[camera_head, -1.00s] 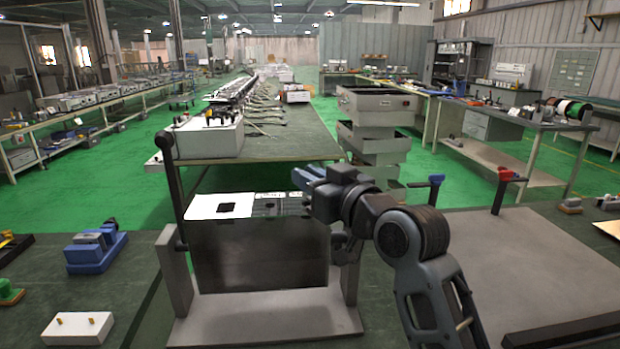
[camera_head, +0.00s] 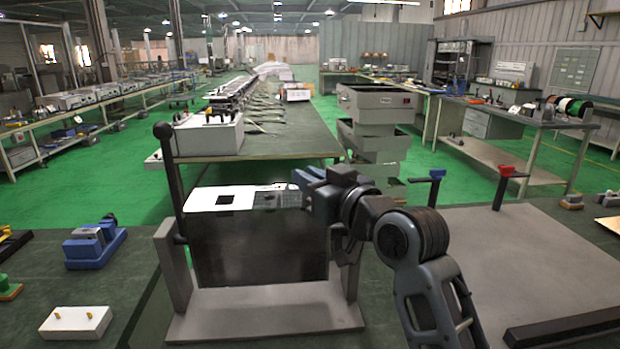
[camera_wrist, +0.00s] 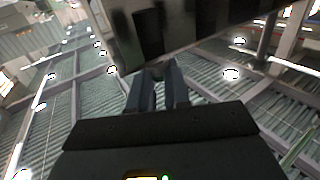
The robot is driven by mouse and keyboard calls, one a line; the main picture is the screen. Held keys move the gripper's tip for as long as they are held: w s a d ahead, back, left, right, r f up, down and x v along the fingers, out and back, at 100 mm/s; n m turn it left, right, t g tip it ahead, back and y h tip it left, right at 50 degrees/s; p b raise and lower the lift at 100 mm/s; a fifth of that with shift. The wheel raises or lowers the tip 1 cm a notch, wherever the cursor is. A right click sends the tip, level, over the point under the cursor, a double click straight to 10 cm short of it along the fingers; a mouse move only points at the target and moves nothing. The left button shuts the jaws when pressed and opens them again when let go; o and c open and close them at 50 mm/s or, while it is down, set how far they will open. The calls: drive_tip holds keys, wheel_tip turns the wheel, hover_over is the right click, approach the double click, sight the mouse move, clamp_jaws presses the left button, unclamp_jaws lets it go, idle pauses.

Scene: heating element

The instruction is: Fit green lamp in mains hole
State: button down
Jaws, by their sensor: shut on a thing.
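A panel stands tilted in a grey stand (camera_head: 262,312) in the head view. Its white top face (camera_head: 200,200) has a black square opening, and its dark front (camera_head: 258,250) faces me. My gripper (camera_head: 298,180), with blue fingers, is at the top right edge of the panel. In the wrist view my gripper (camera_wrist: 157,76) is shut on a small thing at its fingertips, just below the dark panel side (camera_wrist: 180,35). The held thing is mostly hidden and its colour does not show; I take it to be the green lamp. I cannot make out the mains hole.
A black lever (camera_head: 168,170) rises at the stand's left. Red (camera_head: 505,172) and blue (camera_head: 436,174) topped posts stand at the right. The grey board (camera_head: 545,265) there is mostly clear.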

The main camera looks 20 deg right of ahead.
drive_tip(key=shift+f+b, duration=0.65)
drive_tip(key=shift+f, duration=0.3)
drive_tip(key=c, duration=1)
unclamp_jaws()
drive_tip(key=shift+s, duration=0.1)
drive_tip(key=b+v, duration=0.1)
drive_tip(key=v, duration=0.6)
drive_tip(key=shift+s, duration=0.35)
drive_tip(key=shift+d, duration=0.1)
